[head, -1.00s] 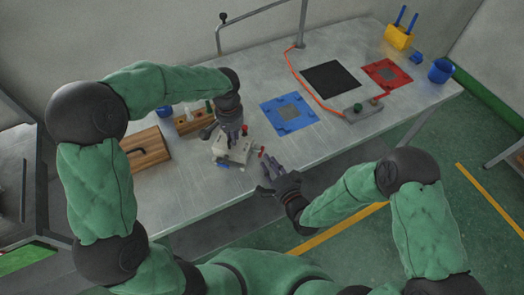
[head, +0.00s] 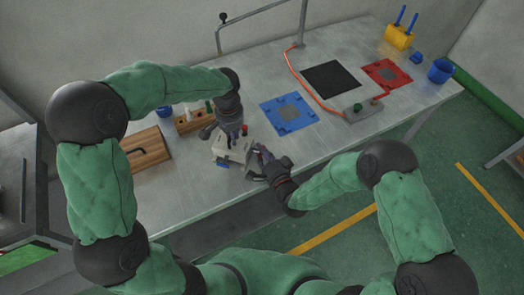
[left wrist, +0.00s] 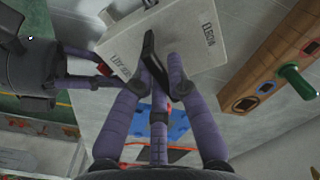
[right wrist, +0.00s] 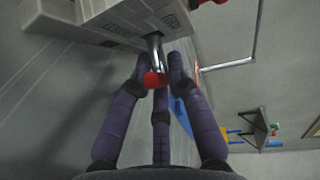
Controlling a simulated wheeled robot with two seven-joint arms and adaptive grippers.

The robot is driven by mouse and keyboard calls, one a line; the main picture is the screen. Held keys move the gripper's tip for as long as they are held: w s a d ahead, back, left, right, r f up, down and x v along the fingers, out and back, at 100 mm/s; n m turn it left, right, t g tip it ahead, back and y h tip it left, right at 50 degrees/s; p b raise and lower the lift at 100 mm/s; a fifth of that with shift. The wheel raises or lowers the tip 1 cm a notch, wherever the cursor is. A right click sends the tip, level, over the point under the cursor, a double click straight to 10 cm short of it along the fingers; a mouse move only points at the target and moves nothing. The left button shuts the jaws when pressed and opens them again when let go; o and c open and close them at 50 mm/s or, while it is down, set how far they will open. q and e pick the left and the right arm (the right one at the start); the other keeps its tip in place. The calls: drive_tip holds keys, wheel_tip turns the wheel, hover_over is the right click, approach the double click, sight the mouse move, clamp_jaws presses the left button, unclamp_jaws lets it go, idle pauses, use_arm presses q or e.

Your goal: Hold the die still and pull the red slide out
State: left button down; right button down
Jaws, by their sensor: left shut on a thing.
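The pale grey die (head: 232,151) sits on the metal table; it also shows in the left wrist view (left wrist: 165,40). The red slide's knob (right wrist: 154,79) stands out from the die on a short metal rod. My right gripper (right wrist: 156,75) is around this knob, a finger on either side, and still looks open. In the head view my right gripper (head: 262,162) hides the knob.
A blue mat (head: 289,113), black mat (head: 331,77) and red mat (head: 387,73) lie to the right. A grey control box (head: 362,108) sits near the front edge.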

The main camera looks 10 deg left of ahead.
drive_tip(key=shift+d, duration=0.15)
drive_tip(key=shift+s+d, duration=0.15)
drive_tip(key=shift+d, duration=0.45)
drive_tip(key=shift+s+d, duration=0.15)
drive_tip(key=shift+d, duration=0.45)
drive_tip(key=shift+f, duration=0.1)
drive_tip(key=c, duration=1.4)
unclamp_jaws()
drive_tip(key=v, duration=1.2)
